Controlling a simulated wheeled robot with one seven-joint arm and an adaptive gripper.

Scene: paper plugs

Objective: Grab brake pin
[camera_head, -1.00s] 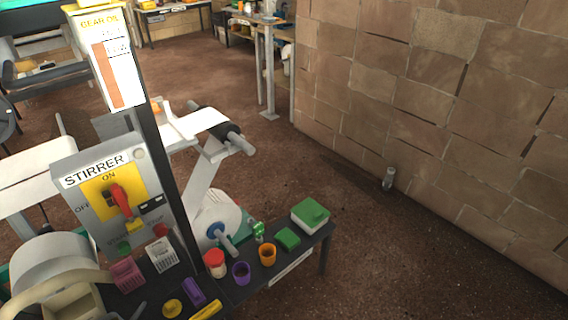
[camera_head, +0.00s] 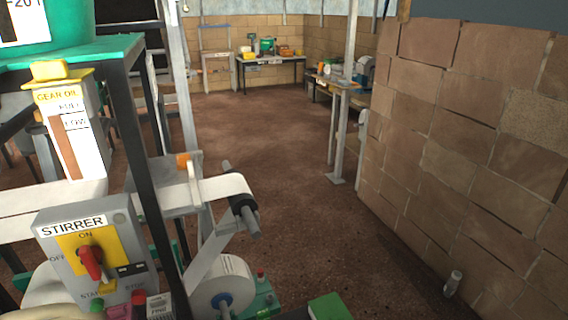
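I cannot make out a brake pin for certain. A small white box (camera_head: 160,305) with small, hard-to-read lettering is cut off by the bottom edge, below the grey stirrer switch panel (camera_head: 90,250). The panel carries a red knob (camera_head: 91,262). A white paper roll (camera_head: 222,286) with a blue hub stands right of the box. My gripper is not in view.
A green-topped box (camera_head: 328,306) shows at the bottom edge. A dark upright post (camera_head: 140,165) rises beside the gear oil gauge (camera_head: 72,135). A stone wall (camera_head: 470,150) closes the right side. The brown floor (camera_head: 290,180) beyond the paper machine is largely clear.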

